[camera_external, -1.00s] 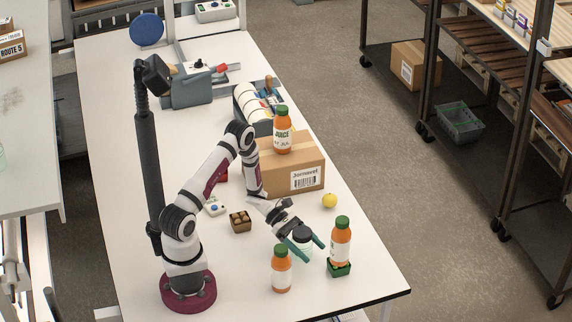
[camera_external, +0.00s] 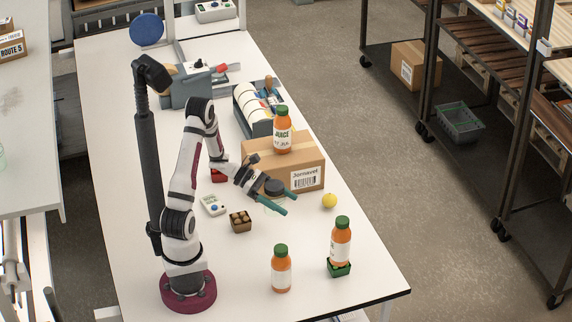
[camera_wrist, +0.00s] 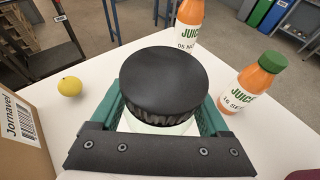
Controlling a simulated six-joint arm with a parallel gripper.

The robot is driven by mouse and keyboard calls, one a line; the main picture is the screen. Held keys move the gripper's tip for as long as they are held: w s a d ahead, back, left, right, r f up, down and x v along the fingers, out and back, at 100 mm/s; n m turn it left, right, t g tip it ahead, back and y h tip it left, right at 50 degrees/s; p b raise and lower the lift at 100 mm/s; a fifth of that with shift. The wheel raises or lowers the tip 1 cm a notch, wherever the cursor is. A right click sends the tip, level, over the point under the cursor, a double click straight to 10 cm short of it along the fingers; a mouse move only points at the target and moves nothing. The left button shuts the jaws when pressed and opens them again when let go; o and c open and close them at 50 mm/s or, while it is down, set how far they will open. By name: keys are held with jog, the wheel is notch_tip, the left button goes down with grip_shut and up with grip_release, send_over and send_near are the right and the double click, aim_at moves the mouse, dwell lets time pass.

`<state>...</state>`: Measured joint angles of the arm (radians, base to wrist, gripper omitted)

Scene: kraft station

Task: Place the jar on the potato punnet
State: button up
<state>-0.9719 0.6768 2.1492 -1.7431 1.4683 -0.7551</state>
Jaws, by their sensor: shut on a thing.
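My gripper (camera_external: 279,197) is shut on the jar (camera_external: 274,187), which has a black lid and a clear body. In the wrist view the jar's lid (camera_wrist: 164,82) fills the middle, between the green fingers. The jar is upright above the table, in front of the cardboard box. The potato punnet (camera_external: 240,222), a small brown tray with several round potatoes, sits on the table to the left of and below my gripper in the external view. The punnet does not show in the wrist view.
A juice bottle (camera_external: 281,268) stands on the table. Another bottle (camera_external: 340,242) stands on a green punnet (camera_external: 339,269). A yellow fruit (camera_external: 329,200) lies right of my gripper. The cardboard box (camera_external: 306,180) carries a juice bottle (camera_external: 282,131). A white device (camera_external: 212,205) lies beside the potato punnet.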

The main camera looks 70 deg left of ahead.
aim_at(249, 217)
jog(key=s+a+n+t+y, duration=0.2)
jog(key=s+a+n+y, duration=0.1)
jog(key=s+a, duration=0.5)
jog(key=shift+a+r+n+t+y, duration=0.3)
jog(key=shift+a+r+n, duration=0.05)
jog(key=shift+r+n, duration=0.05)
notch_tip(249, 217, down, 7)
jog(key=shift+s+f, duration=0.15)
jog(key=shift+f, duration=0.05)
jog(key=o, duration=1.4)
jog(key=shift+f, duration=0.1)
jog(key=shift+s+a+r, duration=0.2)
jog(key=shift+s+r, duration=0.05)
jog(key=v, duration=1.1)
jog(key=shift+r, duration=0.2)
jog(key=shift+s, duration=0.15)
